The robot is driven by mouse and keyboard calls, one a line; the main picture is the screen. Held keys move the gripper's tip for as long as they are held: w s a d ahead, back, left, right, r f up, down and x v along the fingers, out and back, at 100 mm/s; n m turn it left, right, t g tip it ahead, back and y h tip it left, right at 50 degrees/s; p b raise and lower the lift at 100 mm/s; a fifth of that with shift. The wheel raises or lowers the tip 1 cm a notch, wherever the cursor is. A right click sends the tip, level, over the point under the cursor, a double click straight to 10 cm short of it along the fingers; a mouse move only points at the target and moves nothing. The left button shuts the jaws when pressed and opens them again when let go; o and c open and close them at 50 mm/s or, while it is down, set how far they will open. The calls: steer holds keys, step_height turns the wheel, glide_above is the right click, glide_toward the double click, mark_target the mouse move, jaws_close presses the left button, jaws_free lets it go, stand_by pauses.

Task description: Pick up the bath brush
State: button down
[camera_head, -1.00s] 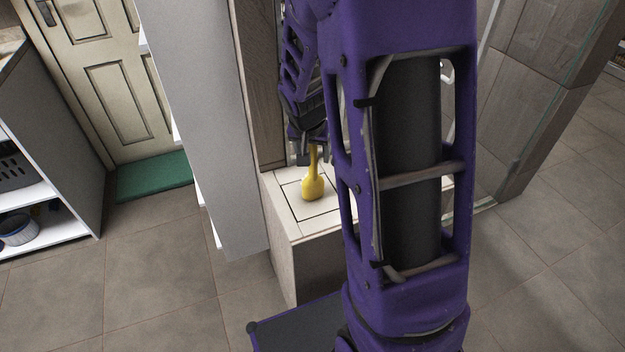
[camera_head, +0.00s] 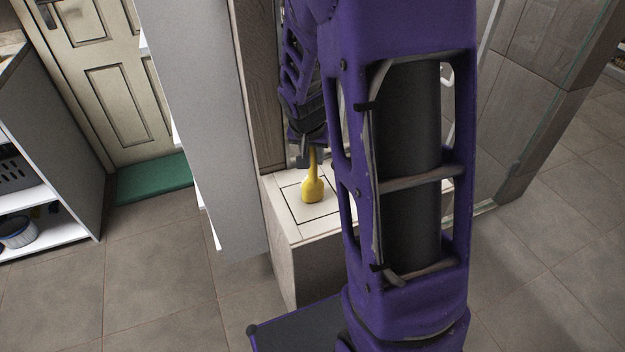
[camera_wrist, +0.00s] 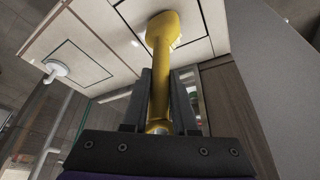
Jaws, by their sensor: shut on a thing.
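The bath brush (camera_head: 312,188) is yellow with a broad head and a narrower handle. In the head view its head is low, over the pale top of a bench-like block (camera_head: 289,217), with the handle up. I cannot tell whether it touches the top. My gripper (camera_head: 311,158) is shut on the handle from above. In the wrist view the brush (camera_wrist: 162,40) runs between the two dark fingers of my gripper (camera_wrist: 160,100), its head beyond the fingertips.
A tall grey panel (camera_head: 205,120) stands just left of the block. A green mat (camera_head: 152,178) lies by the door (camera_head: 105,80). White shelves (camera_head: 60,228) stand at the far left. A glass partition with tiled wall (camera_head: 535,90) is at the right. Tiled floor is open in front.

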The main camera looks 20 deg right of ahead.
stand_by(0.9)
step_height(320, 180, up, 10)
steer(key=shift+r+p, duration=0.1)
steer(key=shift+p, duration=0.8)
